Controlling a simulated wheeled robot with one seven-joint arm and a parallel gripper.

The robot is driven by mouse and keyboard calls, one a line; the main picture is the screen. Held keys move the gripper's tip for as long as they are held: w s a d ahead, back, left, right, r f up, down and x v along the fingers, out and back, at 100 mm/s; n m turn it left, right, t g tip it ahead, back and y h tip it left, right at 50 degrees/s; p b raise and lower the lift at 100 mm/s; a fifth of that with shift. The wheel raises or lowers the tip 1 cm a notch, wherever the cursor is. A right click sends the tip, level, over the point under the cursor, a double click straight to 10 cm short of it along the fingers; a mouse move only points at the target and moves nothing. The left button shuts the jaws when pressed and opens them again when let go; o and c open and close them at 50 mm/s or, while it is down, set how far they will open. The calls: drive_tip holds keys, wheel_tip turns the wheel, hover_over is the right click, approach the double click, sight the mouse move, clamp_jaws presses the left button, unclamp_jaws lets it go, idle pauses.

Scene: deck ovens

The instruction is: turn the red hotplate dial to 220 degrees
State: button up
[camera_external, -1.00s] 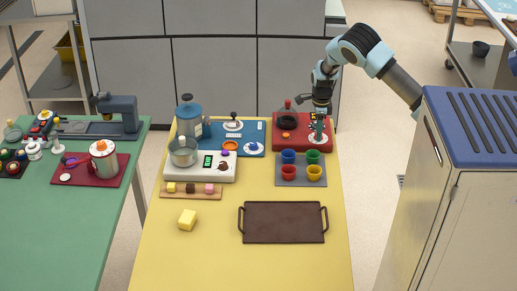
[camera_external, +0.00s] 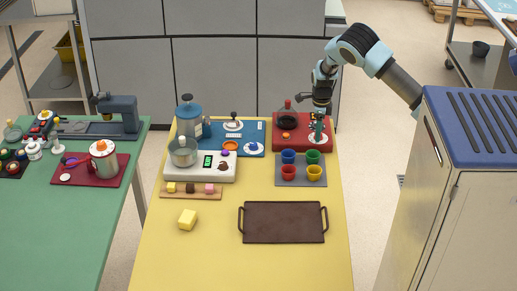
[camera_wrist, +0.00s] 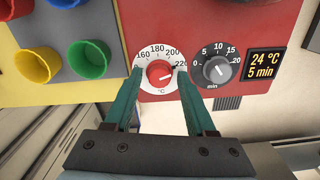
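The red hotplate dial (camera_wrist: 160,73) shows in the wrist view, in the middle of a round white scale marked 160 to 220 °C. Its light pointer mark appears to point right, near the 220 side, but the exact reading is hard to tell. My gripper (camera_wrist: 159,71) has its teal fingers on either side of the dial, with white scale showing between them and the red knob. The fingers look open, not pressed on it. In the external view my gripper (camera_external: 319,132) is over the right part of the red hotplate unit (camera_external: 284,146), largely hiding the dial.
A grey minute dial (camera_wrist: 216,69) sits right of the red one, beside a display (camera_wrist: 264,64) reading 24 °C and 5 min. A grey tray (camera_external: 280,182) with several coloured cups stands in front of the unit. A dark griddle tray (camera_external: 283,222) lies nearer the front.

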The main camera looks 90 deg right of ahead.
drive_tip(key=shift+o, duration=1.1)
wheel_tip(320, 180, up, 11)
drive_tip(key=b, duration=0.3)
drive_tip(key=shift+f, duration=0.1)
